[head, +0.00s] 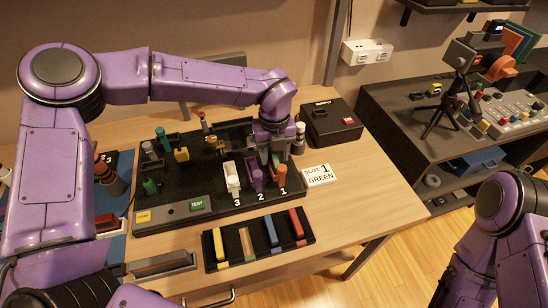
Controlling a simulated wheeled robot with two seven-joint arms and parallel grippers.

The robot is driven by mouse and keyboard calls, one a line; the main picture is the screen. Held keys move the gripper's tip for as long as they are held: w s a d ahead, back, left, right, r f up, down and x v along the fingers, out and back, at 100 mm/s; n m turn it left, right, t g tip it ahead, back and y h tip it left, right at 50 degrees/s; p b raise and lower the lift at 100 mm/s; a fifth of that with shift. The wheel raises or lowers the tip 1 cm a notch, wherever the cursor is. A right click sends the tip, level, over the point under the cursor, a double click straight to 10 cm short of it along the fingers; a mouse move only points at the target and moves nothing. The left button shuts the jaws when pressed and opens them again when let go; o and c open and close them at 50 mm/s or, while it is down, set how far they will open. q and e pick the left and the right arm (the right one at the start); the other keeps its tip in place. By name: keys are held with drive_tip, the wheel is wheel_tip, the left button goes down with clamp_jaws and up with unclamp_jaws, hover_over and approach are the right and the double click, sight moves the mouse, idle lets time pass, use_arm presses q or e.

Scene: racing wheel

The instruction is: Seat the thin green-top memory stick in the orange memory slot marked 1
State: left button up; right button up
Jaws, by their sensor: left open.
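The orange memory slot marked 1 (281,178) stands at the right of a row on the black board, beside the purple slot 2 (256,178) and white slot 3 (232,178). My left gripper (270,160) points down just above and behind slots 1 and 2, its jaws open. A small bit of green, perhaps the top of the green-top memory stick (275,160), shows at the fingertips by slot 1. The fingers hide most of it, so I cannot tell how deep it sits. My right gripper is out of the picture.
A black tray (210,262) in front holds yellow, blue and red sticks and a tan strip. A card (320,175) reads "SLOT 1 GREEN". A black box (331,122) with a red button stands behind right. The table's right front is clear.

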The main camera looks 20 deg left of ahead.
use_arm(q)
drive_tip(key=shift+s, duration=0.1)
drive_tip(key=c, duration=0.4)
clamp_jaws()
